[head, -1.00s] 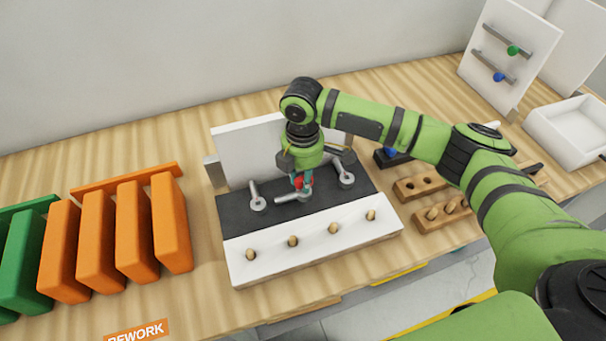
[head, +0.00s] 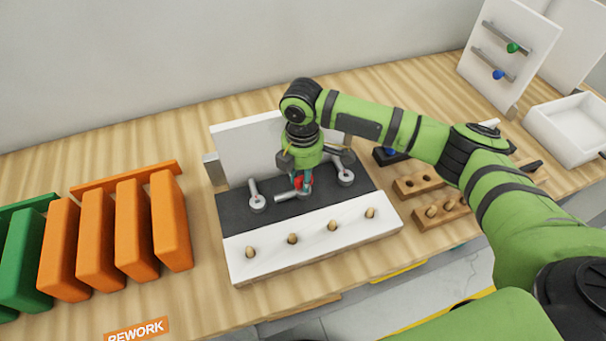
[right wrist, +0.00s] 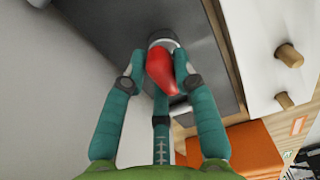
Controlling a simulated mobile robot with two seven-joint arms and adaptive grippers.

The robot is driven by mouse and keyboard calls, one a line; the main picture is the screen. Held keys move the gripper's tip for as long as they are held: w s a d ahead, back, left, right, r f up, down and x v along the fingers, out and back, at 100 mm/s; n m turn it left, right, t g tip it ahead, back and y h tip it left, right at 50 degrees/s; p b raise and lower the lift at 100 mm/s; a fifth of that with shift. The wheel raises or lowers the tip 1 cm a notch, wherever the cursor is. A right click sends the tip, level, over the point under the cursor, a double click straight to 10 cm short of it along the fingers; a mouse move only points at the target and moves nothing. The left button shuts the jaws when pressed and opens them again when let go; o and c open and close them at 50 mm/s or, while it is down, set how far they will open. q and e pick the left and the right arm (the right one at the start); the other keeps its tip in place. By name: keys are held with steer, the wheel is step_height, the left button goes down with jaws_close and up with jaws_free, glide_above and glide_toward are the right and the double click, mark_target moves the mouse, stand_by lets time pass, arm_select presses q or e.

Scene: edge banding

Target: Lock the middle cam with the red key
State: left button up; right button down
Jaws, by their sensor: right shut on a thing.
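The red key (head: 299,182) is in my right gripper (head: 303,184), which points down over the middle cam (head: 286,195). In the right wrist view, the fingers of the right gripper (right wrist: 152,75) are shut around the red key (right wrist: 162,72), and the cam's round grey head (right wrist: 161,40) shows just beyond it. How far the key is seated in the cam is hidden. The middle cam's lever points left. The left cam (head: 257,198) and right cam (head: 345,175) have levers pointing away, toward the upright panel. My left gripper is not in view.
The cams sit on a dark strip behind a white board (head: 310,245) with several wooden dowels. Orange panels (head: 130,225) and green panels (head: 25,260) stand at left. Wooden blocks with holes (head: 420,183) and a white tray (head: 570,130) are at right.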

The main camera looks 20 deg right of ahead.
steer(key=shift+s+m+p, duration=0.1)
steer(key=shift+m+p, duration=2.3)
steer(key=shift+p, duration=0.35)
steer(key=shift+r+p, duration=0.1)
steer(key=shift+p, duration=0.3)
steer(key=shift+m+p, duration=1)
steer(key=shift+m, duration=1.4)
